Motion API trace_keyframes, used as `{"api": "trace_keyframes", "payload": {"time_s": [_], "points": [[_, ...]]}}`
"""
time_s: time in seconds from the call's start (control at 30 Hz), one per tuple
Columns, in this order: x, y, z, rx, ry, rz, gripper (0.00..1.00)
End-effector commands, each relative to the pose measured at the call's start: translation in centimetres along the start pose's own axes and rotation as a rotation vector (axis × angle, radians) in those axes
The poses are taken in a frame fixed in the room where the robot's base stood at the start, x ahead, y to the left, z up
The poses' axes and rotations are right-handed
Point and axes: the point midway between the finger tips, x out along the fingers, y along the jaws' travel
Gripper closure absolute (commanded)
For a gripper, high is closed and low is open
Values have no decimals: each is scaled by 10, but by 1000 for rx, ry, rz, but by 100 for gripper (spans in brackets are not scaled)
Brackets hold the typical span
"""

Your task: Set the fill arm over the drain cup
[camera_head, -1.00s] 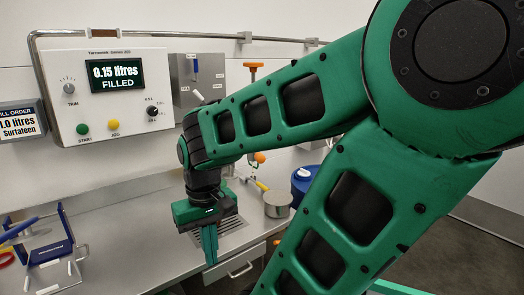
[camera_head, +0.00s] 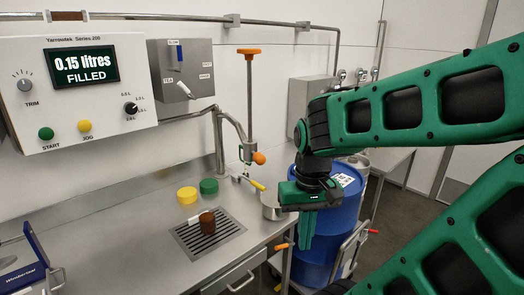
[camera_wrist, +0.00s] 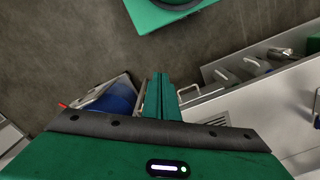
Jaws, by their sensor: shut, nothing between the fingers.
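The fill arm (camera_head: 232,122) is a bent steel pipe on a post behind the counter. Its end carries a tall rod with an orange top handle and an orange ball knob (camera_head: 259,158). A steel cup (camera_head: 271,207), which looks like the drain cup, is at the counter's right edge. The fill arm's end is above and left of this cup. My gripper (camera_head: 303,246) is shut and empty, pointing down just right of the cup, in front of the blue drum. Its closed fingers (camera_wrist: 159,76) show over the floor in the wrist view.
A brown bottle (camera_head: 207,223) stands on the drain grate (camera_head: 228,232). Yellow (camera_head: 187,195) and green (camera_head: 209,186) lids lie behind it. The filler panel (camera_head: 75,90) reads 0.15 litres FILLED. The blue drum (camera_head: 330,205) stands beside the counter. A blue-framed rack (camera_head: 30,265) is at left.

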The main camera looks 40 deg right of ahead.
Motion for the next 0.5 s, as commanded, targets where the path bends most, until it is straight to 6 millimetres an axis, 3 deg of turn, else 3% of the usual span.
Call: {"api": "trace_keyframes", "payload": {"time_s": [0.33, 0.4, 0.5], "points": [[0, 0, 0, -1, 0, 0, 100], [-6, 6, 8, -11, 10, -5, 100], [-12, 12, -3, -61, 2, 5, 100]]}}
